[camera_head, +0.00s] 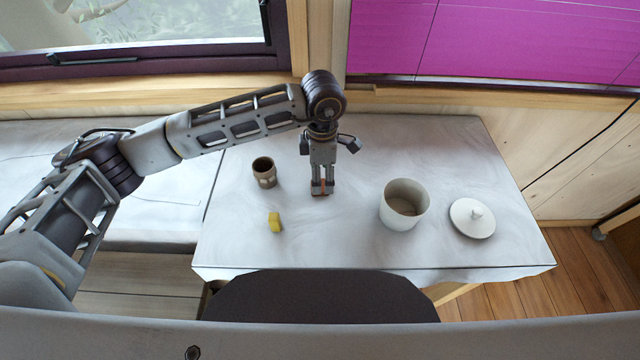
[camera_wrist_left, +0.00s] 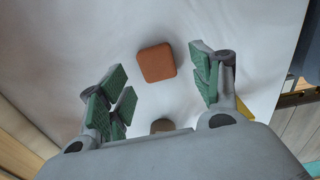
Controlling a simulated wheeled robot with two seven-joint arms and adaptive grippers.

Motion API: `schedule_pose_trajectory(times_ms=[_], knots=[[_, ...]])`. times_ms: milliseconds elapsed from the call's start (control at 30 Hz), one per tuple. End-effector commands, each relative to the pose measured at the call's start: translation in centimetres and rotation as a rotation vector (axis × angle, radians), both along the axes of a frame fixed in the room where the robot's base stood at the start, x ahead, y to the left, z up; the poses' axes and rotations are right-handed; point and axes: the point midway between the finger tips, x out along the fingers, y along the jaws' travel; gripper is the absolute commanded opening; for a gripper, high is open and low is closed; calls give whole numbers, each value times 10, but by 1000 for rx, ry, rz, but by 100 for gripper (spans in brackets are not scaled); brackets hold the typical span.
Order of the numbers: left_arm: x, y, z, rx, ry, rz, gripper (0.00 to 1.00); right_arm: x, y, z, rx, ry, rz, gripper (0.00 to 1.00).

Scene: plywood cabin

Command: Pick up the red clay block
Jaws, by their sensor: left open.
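The red clay block (camera_wrist_left: 156,62) is a small orange-red piece with rounded corners, lying on the white-grey table. In the head view only a strip of the block (camera_head: 323,185) shows between the fingers. My left gripper (camera_head: 322,190) points down over it, with its fingers open on either side. In the left wrist view the green-padded fingers of my left gripper (camera_wrist_left: 162,90) are wide apart, and the block lies beyond and between them. No contact with the block can be made out. My right gripper is not in view.
On the table (camera_head: 330,245), a brown cup (camera_head: 263,172) and a yellow block (camera_head: 274,222) are left of the gripper. A white pot (camera_head: 404,205) and a lid with a knob (camera_head: 473,218) are to its right. The table's front middle is clear.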

Motion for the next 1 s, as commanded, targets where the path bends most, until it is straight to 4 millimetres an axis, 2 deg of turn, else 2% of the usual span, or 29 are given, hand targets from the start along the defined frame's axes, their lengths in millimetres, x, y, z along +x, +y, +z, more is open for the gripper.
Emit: schedule_pose_trajectory(times_ms=[200, 433, 700, 933, 1000], knots=[[5, 4, -22, 1, 4, 1, 64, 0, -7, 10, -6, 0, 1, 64], [5, 3, -42, 0, 2, 0, 64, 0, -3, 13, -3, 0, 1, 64], [5, 3, -45, 1, 1, 0, 64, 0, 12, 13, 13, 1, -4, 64], [5, 3, -45, 0, 1, 0, 64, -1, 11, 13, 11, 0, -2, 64], [5, 3, -45, 0, 1, 0, 58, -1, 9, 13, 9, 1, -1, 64]])
